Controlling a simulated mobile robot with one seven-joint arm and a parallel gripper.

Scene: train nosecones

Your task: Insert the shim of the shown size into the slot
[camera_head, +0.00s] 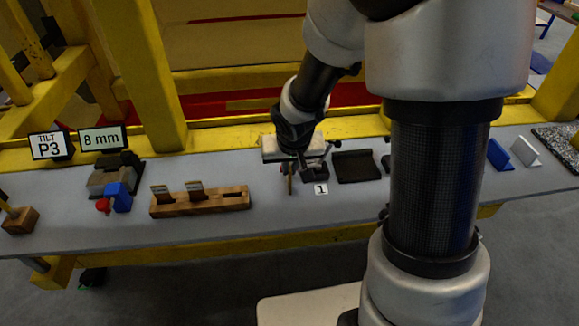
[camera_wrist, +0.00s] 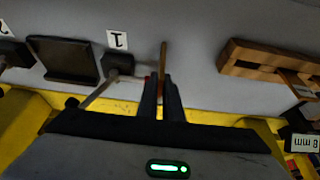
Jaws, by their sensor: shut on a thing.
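My gripper (camera_wrist: 161,88) points down over the bench and is shut on a thin brownish strip, which looks like a shim (camera_wrist: 162,62) seen edge-on. In the head view the shim (camera_head: 290,182) hangs below my gripper, left of the number 1 card. A wooden rack (camera_head: 222,203) to the left holds two shims (camera_head: 161,193) standing upright; its right end looks empty. The rack (camera_wrist: 237,55) also shows at the right of the wrist view. A sign reads 8 mm (camera_head: 102,138). I cannot tell which opening is the slot.
A dark block (camera_wrist: 118,64) with a rod stands close beside my gripper, by the number 1 card (camera_head: 321,189). A dark tray (camera_head: 357,167) lies to its right. A device with blue and red parts (camera_head: 118,198) and a TILT P3 sign (camera_head: 51,145) are at left.

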